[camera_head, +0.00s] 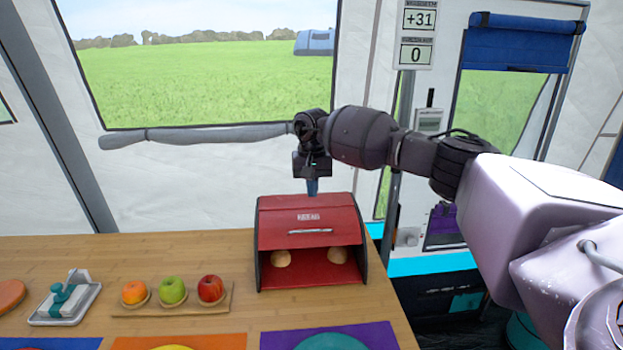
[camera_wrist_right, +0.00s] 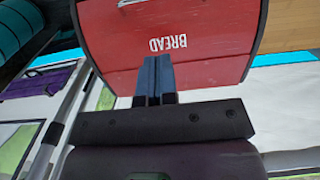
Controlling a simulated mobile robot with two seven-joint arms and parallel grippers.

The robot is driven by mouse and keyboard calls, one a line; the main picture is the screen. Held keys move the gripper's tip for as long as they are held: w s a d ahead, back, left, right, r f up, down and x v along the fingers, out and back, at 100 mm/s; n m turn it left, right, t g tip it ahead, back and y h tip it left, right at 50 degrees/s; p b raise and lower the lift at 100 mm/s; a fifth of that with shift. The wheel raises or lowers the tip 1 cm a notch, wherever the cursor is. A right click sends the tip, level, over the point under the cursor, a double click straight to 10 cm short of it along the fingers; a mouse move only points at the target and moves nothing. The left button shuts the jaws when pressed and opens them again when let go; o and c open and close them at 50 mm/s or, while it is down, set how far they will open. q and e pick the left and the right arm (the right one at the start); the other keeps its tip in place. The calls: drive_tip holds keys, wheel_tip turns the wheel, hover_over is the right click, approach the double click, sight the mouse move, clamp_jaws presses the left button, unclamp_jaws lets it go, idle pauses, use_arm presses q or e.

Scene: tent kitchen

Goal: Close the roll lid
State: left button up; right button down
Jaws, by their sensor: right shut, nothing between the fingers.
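A red bread box (camera_head: 310,213) with black sides stands near the right end of the wooden table. Its roll lid is raised, with the front open below the lid's edge, and a silver handle (camera_head: 310,231) runs across the lid. Two round buns (camera_head: 281,258) sit inside. My right gripper (camera_head: 312,187) points down behind the top of the box. In the right wrist view my right gripper (camera_wrist_right: 153,80) is shut and empty, its blue fingertips over or against the red lid (camera_wrist_right: 170,45) beside the word BREAD; contact is unclear. My left gripper is out of view.
A wooden tray (camera_head: 190,310) with an orange, a green apple and a red apple lies left of the box. A butter dish (camera_head: 65,307) stands further left. Coloured mats (camera_head: 280,337) line the front. The table between box and tray is clear.

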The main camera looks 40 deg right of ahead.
approach(313, 240)
drive_tip(key=shift+w+d+f, duration=0.2)
drive_tip(key=shift+w+d, duration=0.1)
drive_tip(key=shift+w, duration=0.2)
drive_tip(key=shift+w+d+f, duration=0.2)
drive_tip(key=shift+w+d, duration=0.1)
drive_tip(key=shift+w, duration=0.25)
drive_tip(key=shift+s+a+f+p, duration=0.35)
drive_tip(key=shift+s+a+f, duration=0.2)
drive_tip(key=shift+s+f, duration=0.3)
drive_tip(key=shift+s+a+f, duration=0.15)
drive_tip(key=shift+s+f, duration=0.1)
drive_tip(key=shift+f, duration=0.2)
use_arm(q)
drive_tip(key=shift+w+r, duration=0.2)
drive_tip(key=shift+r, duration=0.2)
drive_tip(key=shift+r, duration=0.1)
use_arm(e)
drive_tip(key=shift+s, duration=0.1)
